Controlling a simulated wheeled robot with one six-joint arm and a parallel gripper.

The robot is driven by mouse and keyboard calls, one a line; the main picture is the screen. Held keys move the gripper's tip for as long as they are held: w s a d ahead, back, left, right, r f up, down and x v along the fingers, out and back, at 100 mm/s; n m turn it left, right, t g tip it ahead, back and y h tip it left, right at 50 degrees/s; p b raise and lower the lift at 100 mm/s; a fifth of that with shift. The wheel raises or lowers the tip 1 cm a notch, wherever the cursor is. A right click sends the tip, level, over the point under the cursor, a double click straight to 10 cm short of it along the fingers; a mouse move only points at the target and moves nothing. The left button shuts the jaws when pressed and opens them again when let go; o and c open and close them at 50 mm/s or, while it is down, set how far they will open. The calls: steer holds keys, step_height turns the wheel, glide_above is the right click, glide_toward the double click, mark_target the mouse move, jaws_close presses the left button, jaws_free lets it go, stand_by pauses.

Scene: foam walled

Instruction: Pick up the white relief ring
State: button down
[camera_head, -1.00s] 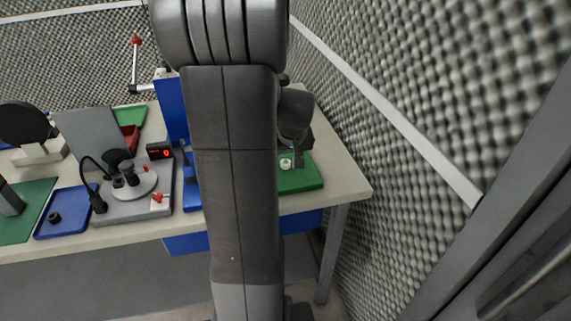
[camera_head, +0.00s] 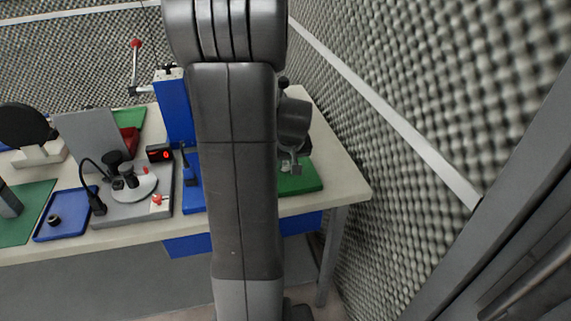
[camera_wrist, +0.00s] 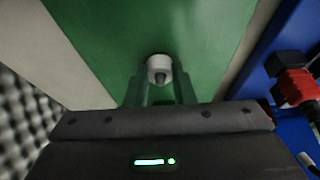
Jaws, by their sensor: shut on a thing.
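The white relief ring (camera_wrist: 159,66) shows in the wrist view as a small white ring with a dark centre. It sits between the fingertips of my gripper (camera_wrist: 160,80), which is shut on it. The green mat (camera_wrist: 110,35) lies behind the ring. I cannot tell from the wrist view how high the ring is above the mat. In the head view my gripper (camera_head: 291,168) is over the green mat (camera_head: 300,180) at the right end of the table, and the ring is hard to make out there.
A blue press (camera_head: 173,110) with a red-knobbed lever stands left of my arm. A grey fixture (camera_head: 130,195) with a round plate and a blue tray (camera_head: 66,213) are further left. The foam wall (camera_head: 430,90) runs along the right side. Bare table lies behind the green mat.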

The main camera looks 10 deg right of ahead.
steer(key=shift+r, duration=0.15)
steer(key=shift+r, duration=0.25)
steer(key=v, duration=0.3)
steer(key=shift+w, duration=0.2)
steer(key=s+b, duration=0.2)
steer(key=s, duration=1.5)
steer(key=shift+d, duration=0.2)
